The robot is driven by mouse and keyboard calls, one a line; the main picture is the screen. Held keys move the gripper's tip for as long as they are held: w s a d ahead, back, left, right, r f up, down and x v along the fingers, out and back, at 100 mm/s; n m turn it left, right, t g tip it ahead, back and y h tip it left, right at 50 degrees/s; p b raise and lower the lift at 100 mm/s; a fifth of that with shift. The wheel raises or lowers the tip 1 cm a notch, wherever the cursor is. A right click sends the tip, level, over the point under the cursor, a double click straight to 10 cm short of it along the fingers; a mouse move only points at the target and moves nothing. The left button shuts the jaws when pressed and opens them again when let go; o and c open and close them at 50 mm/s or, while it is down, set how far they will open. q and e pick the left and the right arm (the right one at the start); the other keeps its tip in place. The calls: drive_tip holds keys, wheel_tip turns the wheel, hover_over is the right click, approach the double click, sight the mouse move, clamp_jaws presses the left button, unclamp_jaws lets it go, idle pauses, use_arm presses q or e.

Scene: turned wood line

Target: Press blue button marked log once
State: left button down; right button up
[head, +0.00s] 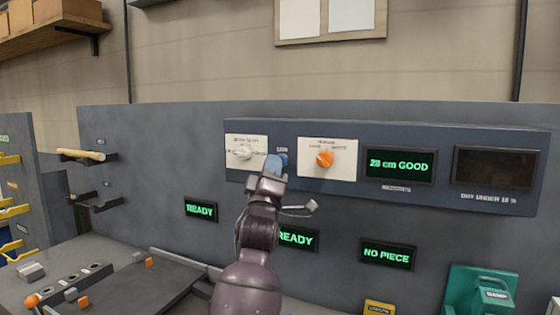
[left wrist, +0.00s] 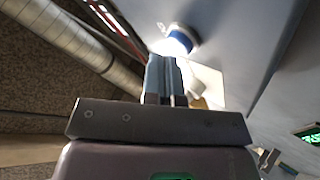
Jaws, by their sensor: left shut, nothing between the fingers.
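The blue button (head: 284,158) sits on the dark blue control panel (head: 430,129), between two white knob plates, with a small label above it that is hard to read. In the left wrist view the blue button (left wrist: 183,36) shows just beyond the fingertips, with a bright patch beside it. My left gripper (head: 273,164) is shut and empty, its fingertips at the button's lower left and covering part of it. The shut fingers also show in the left wrist view (left wrist: 162,66). I cannot tell whether they touch the button. My right gripper is not in view.
A white knob (head: 241,153) is left of the button and an orange knob (head: 324,159) is right of it. The lit display (head: 399,165) reads "28 cm GOOD". Below, a display (head: 387,255) reads "NO PIECE". A wooden-handled bar (head: 82,155) sticks out at left.

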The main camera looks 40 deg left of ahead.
use_arm(q)
drive_tip(key=shift+s+d, duration=0.1)
drive_tip(key=shift+s, duration=0.3)
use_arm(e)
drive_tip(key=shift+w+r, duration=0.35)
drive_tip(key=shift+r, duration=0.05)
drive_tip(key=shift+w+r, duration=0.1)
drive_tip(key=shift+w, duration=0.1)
use_arm(q)
drive_tip(key=s, duration=0.1)
drive_tip(key=s+d+p, duration=0.1)
drive_tip(key=s, duration=0.1)
drive_tip(key=s+p, duration=0.1)
drive_tip(key=shift+s+d, duration=0.25)
drive_tip(key=shift+s, duration=0.15)
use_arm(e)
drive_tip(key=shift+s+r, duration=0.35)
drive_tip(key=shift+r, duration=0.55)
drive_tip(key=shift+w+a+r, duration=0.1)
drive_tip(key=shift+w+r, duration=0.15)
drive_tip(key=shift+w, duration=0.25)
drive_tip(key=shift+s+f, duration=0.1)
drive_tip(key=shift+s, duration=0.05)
